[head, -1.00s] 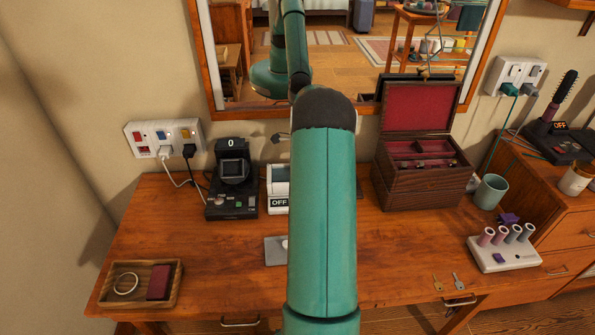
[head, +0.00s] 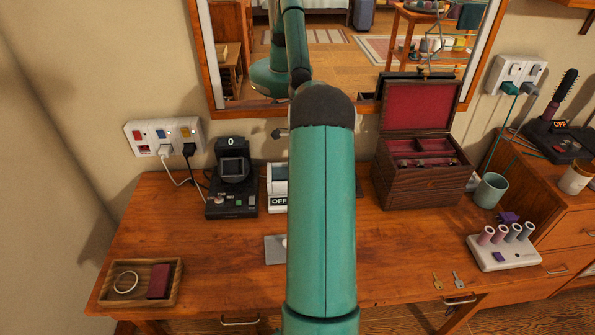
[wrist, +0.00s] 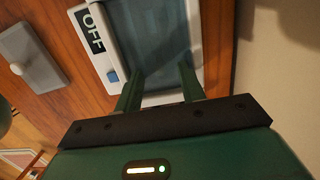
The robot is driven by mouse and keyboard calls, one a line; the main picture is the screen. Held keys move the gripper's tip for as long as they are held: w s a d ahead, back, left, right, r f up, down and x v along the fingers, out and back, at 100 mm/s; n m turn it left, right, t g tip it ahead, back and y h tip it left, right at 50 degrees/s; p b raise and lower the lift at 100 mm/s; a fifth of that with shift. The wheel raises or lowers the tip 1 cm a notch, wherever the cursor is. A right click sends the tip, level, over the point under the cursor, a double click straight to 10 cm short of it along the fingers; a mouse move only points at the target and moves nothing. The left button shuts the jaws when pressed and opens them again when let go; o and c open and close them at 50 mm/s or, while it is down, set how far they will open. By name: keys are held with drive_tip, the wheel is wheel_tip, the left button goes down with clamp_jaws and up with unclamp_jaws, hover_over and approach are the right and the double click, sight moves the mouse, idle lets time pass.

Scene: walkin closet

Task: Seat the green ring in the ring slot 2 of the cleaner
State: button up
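I take the white box marked OFF (head: 278,189) on the desk, left of my arm, to be the cleaner. In the wrist view the white box (wrist: 107,52) has a blue button and a dark bluish panel or basin. My gripper (wrist: 161,70) is over it, its two green fingers apart with a gap and nothing visible between them. I cannot tell whether the fingertips touch it. No green ring can be made out, and no ring slot is readable. My arm hides part of the box in the head view.
A black device showing 0 (head: 232,178) stands left of the white box. A grey plate (head: 273,250) lies in front. An open wooden jewellery box (head: 420,187) stands right, and a wooden tray (head: 113,299) with a pale ring sits front left.

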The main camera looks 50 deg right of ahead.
wheel_tip(320, 180, up, 12)
drive_tip(key=s+d, duration=0.1)
idle(0.5)
